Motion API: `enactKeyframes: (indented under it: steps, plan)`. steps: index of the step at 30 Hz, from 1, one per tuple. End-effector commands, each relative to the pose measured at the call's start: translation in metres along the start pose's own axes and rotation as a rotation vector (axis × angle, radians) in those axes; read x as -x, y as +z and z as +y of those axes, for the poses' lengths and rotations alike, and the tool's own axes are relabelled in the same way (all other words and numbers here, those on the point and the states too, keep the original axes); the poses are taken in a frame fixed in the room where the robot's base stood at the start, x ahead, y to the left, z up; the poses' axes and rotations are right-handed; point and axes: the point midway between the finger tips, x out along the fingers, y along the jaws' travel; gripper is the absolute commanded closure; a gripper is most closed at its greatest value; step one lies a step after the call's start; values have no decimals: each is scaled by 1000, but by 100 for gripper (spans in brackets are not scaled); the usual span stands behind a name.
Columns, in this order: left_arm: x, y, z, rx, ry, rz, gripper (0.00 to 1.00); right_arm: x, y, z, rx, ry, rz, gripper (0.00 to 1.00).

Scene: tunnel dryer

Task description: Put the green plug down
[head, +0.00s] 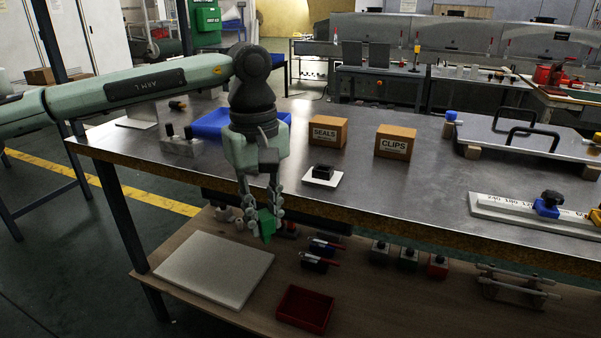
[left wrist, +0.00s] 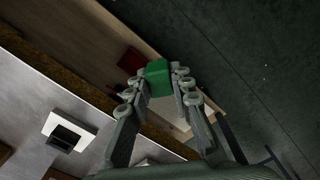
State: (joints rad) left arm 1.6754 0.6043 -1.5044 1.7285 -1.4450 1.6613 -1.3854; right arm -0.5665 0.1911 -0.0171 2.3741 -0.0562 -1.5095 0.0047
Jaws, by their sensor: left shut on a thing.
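The green plug (head: 267,223) is between the fingertips of my left gripper (head: 262,216) in the head view. The gripper points down, in front of the steel table's (head: 330,189) front edge and over the lower wooden shelf. In the left wrist view the green plug (left wrist: 158,76) shows as a block between the two fingers of my left gripper (left wrist: 158,90), which is shut on it. The plug appears clear of the shelf, though its exact height is hard to tell. My right gripper is not in view.
On the lower shelf are a pale flat board (head: 214,266), a red tray (head: 305,308) and several small blocks. A white plate with a black block (head: 322,173), a SEALS box (head: 328,131) and a CLIPS box (head: 395,142) stand on the table. Bare shelf lies around the tray.

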Motion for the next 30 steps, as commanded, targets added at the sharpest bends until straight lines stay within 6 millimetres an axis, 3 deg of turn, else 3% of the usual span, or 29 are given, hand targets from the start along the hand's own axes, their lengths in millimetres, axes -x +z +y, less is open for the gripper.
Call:
enactKeyframes:
  steps: [3,8,12,20,24,30]
  plan:
    - [-38,-11,-31,-185,-5,-3,100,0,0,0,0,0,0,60]
    - [-76,-20,-66,-415,-11,6,100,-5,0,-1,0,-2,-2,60]
    - [-102,-24,-93,-582,-21,13,100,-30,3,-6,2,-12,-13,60]
    - [-105,-24,-96,-624,-22,19,100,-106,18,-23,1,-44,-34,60]
    - [-105,-24,-96,-623,-22,19,100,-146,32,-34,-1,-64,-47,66]
    - [-104,-24,-96,-622,-23,18,100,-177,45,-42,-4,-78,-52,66]
